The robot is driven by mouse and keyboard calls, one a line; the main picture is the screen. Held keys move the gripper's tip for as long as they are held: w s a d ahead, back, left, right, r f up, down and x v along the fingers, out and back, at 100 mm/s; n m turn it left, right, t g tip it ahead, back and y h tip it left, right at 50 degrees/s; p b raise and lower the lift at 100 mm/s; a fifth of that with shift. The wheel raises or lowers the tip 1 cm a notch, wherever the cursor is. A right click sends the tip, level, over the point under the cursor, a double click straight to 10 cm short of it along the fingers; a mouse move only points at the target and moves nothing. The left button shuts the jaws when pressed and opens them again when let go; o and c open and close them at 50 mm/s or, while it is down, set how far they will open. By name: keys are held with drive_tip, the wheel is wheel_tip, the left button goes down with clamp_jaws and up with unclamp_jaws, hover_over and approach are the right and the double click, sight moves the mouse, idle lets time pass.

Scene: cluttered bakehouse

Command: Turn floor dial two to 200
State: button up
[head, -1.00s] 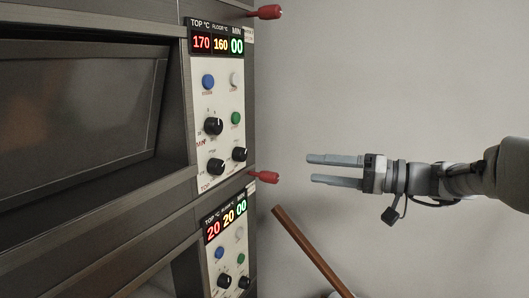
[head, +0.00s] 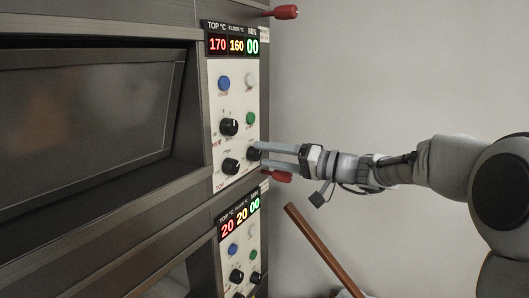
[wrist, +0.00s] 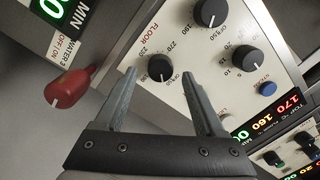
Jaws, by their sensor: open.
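The oven's upper control panel (head: 237,100) has a display reading 170 in red, 160 in yellow and 00 in green. Its right-hand black dial (head: 254,153) is at my gripper's tips. In the wrist view this black dial (wrist: 161,68) has a white pointer line, with scale numbers and the word FLOOR close by. My gripper (head: 261,154) is open and comes in from the right. In the wrist view its fingertips (wrist: 160,73) stand one on each side of the dial, with a gap on both sides. Contact cannot be told.
A second panel (head: 240,232) below reads 20, 20, 00. Red handles stick out at the upper right (head: 285,12) and just under my gripper (head: 277,176). Two other black dials (head: 229,127) (head: 230,167) are close by. A brown pole (head: 322,248) leans at the lower right.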

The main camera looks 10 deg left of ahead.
drive_tip(key=shift+w+a, duration=0.2)
drive_tip(key=shift+a, duration=0.5)
clamp_jaws()
